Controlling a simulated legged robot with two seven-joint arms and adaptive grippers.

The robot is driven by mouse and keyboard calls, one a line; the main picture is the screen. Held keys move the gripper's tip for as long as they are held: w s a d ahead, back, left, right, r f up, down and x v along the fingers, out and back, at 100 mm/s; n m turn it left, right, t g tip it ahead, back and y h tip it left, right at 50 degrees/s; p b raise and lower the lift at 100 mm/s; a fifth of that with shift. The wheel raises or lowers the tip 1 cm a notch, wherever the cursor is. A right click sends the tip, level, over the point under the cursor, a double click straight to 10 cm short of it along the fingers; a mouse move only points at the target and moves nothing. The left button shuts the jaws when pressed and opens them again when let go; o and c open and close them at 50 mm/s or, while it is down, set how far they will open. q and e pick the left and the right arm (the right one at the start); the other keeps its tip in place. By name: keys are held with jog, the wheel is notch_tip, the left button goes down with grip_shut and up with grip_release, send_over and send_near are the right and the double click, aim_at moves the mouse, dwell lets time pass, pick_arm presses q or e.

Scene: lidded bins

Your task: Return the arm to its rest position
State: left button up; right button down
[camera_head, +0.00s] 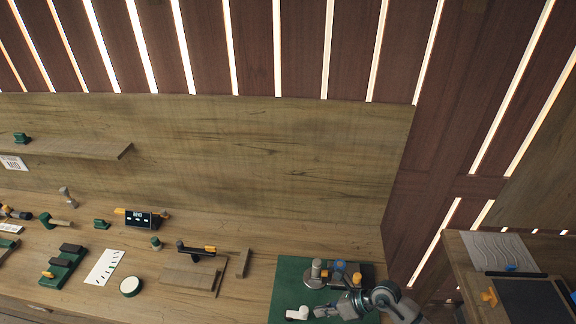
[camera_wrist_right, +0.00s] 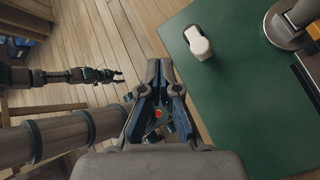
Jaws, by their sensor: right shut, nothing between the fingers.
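My right gripper (camera_head: 322,311) is low in the head view, over the front of the green mat, beside a small white object (camera_head: 297,313). In the right wrist view its fingers (camera_wrist_right: 159,68) are shut with nothing between them. The white object (camera_wrist_right: 197,42) lies on the mat to the right of the fingers, apart from them in that picture. Another dark arm with a small gripper (camera_wrist_right: 112,76), which looks like my left one, shows at the left of the wrist view. Its jaws are too small to read. The left gripper does not show in the head view.
The green mat (camera_head: 283,290) carries a grey cylinder on a round base (camera_head: 316,273) and black and orange parts behind my right gripper. A wooden board (camera_head: 190,277) and several small fixtures stand to the left. A side table (camera_head: 466,262) is at the right.

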jog(key=a+r+m+t+y, duration=0.45)
jog(key=a+r+y, duration=0.3)
jog(key=r, duration=0.25)
jog(key=w+d+r+m+t+h, duration=0.35)
jog(key=r+m+t, duration=0.35)
jog(key=m+t, duration=0.45)
jog(key=d+f+m+t+h, duration=0.1)
jog(key=d+f+m+h, duration=0.4)
jog(key=d+m+h, duration=0.85)
jog(key=s+d+f+m+g+h, duration=0.2)
jog(key=s+f+m+g, duration=0.25)
jog(key=f+m, duration=0.5)
jog(key=s+f+m+g+y, duration=0.1)
jog(key=s+f+m+g, duration=0.1)
jog(key=s+f+g, duration=0.55)
jog(key=s+f+m+g+y, duration=0.1)
jog(key=s+f+m+g, duration=0.25)
jog(key=s, duration=0.75)
notch_tip(320, 180, down, 26)
jog(key=s+b, duration=0.1)
jog(key=b, duration=0.1)
jog(key=s+d+f+n+g+b, duration=0.1)
jog(key=s+d+f+g, duration=0.1)
jog(key=s+f, duration=1.6)
jog(key=shift+s+d+f, duration=0.2)
jog(key=shift+s+f, duration=0.1)
jog(key=shift+f, duration=0.55)
